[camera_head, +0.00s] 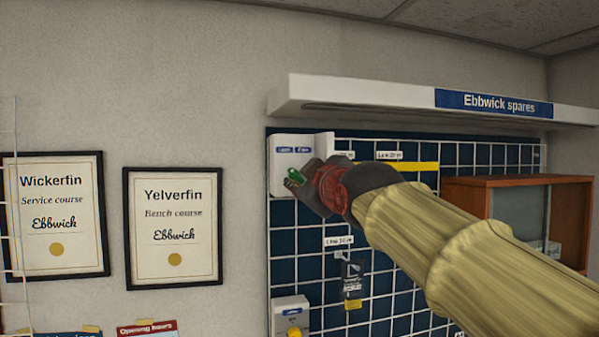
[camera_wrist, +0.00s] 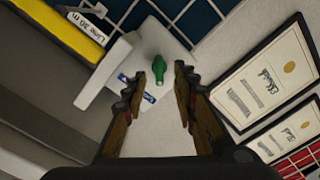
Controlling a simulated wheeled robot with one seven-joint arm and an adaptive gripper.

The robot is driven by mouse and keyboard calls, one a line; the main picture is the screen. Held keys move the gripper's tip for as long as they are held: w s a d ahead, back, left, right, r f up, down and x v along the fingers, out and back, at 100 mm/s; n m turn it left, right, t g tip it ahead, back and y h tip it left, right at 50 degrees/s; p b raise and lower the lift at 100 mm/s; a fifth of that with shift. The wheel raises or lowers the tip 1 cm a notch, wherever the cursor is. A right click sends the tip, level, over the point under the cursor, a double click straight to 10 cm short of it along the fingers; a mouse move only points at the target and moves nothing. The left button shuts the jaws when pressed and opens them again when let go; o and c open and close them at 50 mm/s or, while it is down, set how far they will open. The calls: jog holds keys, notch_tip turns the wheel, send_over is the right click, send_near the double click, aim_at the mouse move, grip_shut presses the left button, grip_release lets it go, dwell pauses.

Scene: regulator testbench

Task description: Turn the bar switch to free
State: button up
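A green bar switch (camera_wrist: 159,69) sticks out of a white box (camera_head: 284,180) on the wall board. In the wrist view its bar points roughly towards me, between and just ahead of my fingertips. Only part of the green bar (camera_head: 299,174) shows in the head view, as my gripper (camera_head: 309,187) is close against it. My gripper is open, with a finger on each side of the bar. I cannot tell whether either finger touches it. A blue label on the box, partly behind the left finger in the wrist view, is too small to read.
A white upright panel (camera_wrist: 106,74) stands close beside the box. A white shelf marked "Ebbwick spares" (camera_head: 350,93) juts out above. Another white box (camera_head: 291,308) with a yellow knob sits below. Framed certificates (camera_head: 174,226) hang left; a wooden cabinet (camera_head: 466,203) is right.

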aim_at(298, 177)
jog(key=shift+p+x, duration=0.35)
jog(key=shift+x, duration=1.2)
jog(key=shift+c, duration=0.7)
grip_shut()
